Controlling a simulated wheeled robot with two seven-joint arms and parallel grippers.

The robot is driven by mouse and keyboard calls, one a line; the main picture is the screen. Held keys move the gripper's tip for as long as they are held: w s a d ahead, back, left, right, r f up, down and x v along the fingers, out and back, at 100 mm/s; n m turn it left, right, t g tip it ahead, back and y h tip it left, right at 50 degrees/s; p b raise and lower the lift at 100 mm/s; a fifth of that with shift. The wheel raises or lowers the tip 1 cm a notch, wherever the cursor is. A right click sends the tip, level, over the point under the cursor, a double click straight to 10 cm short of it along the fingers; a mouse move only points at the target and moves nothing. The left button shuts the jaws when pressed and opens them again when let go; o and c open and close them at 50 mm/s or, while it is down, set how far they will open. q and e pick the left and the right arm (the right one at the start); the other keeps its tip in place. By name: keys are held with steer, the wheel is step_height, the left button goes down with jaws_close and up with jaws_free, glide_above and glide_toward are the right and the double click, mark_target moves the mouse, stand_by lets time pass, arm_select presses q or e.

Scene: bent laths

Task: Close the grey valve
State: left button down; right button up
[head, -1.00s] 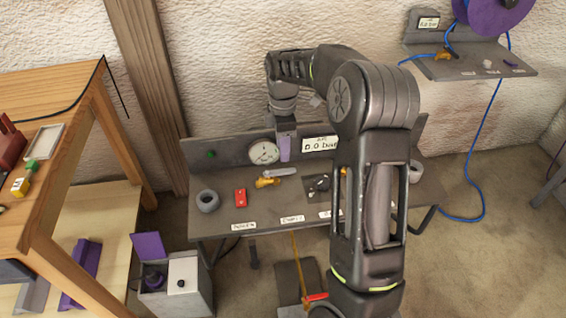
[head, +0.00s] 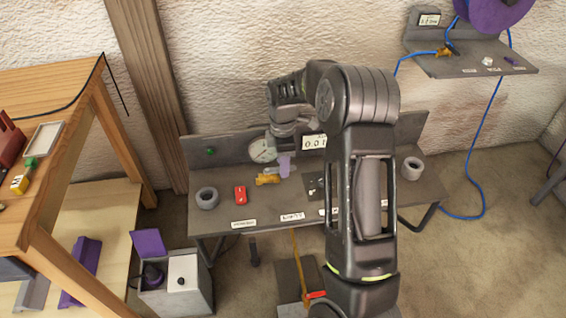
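A brass valve body (head: 267,179) sits on the grey bench panel (head: 262,207), below the round gauge (head: 262,150). The grey lever seen on it earlier is now mostly hidden by my gripper, so I cannot tell its exact angle. My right gripper (head: 284,166) has come down at the valve's right side, its purple part low beside the brass body. I cannot tell whether its fingers are open or shut, or whether they touch the lever. My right arm covers the panel's right middle. My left gripper is not in view.
A red switch box (head: 240,195) and a grey ring (head: 207,198) stand left of the valve. A display (head: 314,142) is behind. Another grey ring (head: 412,168) stands at the right. A wooden table (head: 60,130) is at the left.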

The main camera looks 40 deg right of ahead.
steer(key=shift+c, duration=0.4)
jaws_close()
stand_by(0.9)
